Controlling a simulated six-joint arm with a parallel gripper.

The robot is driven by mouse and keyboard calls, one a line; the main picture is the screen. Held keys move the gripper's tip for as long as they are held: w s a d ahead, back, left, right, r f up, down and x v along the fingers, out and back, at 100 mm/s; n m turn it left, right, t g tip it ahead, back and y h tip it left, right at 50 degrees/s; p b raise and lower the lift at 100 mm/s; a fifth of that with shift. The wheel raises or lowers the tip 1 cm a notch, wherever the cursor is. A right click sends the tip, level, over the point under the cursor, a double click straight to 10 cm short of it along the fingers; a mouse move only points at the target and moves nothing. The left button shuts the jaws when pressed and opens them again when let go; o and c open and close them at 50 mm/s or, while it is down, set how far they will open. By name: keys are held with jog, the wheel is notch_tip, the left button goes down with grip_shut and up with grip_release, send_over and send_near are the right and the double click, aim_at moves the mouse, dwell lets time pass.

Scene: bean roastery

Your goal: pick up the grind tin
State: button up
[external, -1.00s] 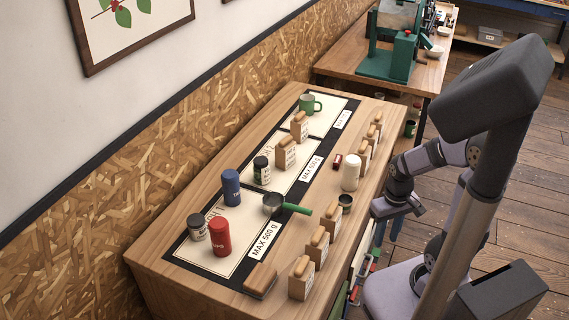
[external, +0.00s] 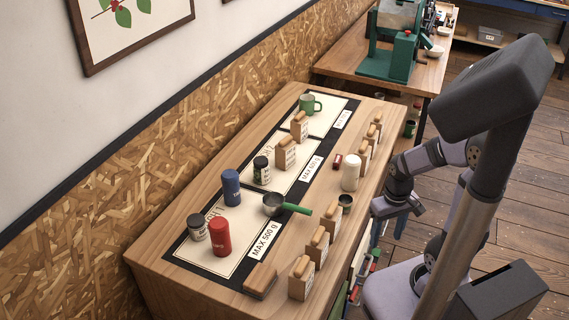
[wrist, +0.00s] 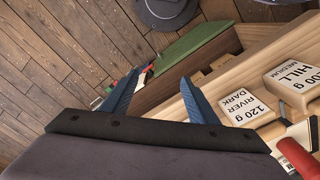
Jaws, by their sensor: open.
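Several tins and jars stand on the wooden table; I cannot read which one is the grind tin. All appear upright. My gripper (external: 416,206) is beyond the table's right edge, apart from all of them. In the wrist view its two blue fingers (wrist: 158,98) are spread with nothing between them.
Labelled bags (external: 302,278) line the table's near side; two show in the wrist view (wrist: 244,107). Bare floor (external: 500,215) lies right.

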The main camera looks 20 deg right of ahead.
jog(key=w+r+m+t+p, duration=0.2)
jog(key=w+r, duration=0.4)
jog(key=w, duration=0.5)
jog(key=m+g+y+b, duration=0.1)
jog(key=m+y+b, duration=0.8)
jog(key=m+y, duration=0.3)
send_near(198, 219)
jog(key=d+r+m+h, duration=0.1)
jog(key=d, duration=0.3)
jog(key=a+r+m+g+y+b, duration=0.1)
jog(key=a+r+m+y, duration=0.15)
jog(key=a, duration=0.65)
jog(key=shift+m+y, duration=0.25)
jog(key=f, duration=0.4)
jog(key=f+p, duration=0.1)
jog(key=f, duration=0.2)
jog(key=shift+w+f, duration=0.15)
jog(key=shift+w, duration=0.2)
jog(key=shift+x, duration=1)
jog(key=shift+a+p, duration=0.3)
jog(key=shift+a, duration=0.05)
